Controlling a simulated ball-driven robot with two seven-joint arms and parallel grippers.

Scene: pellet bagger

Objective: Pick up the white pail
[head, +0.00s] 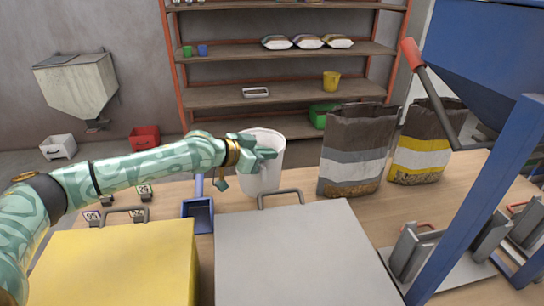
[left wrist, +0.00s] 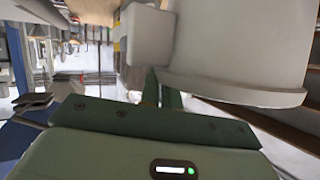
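The white pail (head: 262,172) stands upright on the wooden table in the head view, behind the grey box. My left gripper (head: 268,153) is at the pail's upper near side and covers part of its rim. In the left wrist view the pail (left wrist: 240,45) fills the upper right. There the two fingers (left wrist: 162,92) are close together at the pail's edge. One finger is outside the wall, and the other is partly hidden behind the rim, so they appear shut on the rim. My right gripper is not in view.
A yellow box (head: 120,265) and a grey box (head: 300,255) with handles fill the table's front. A blue scoop (head: 198,212) lies left of the pail. A grey-striped bag (head: 352,155) and a yellow-striped bag (head: 420,158) stand to its right. A blue hopper frame (head: 480,200) blocks the right.

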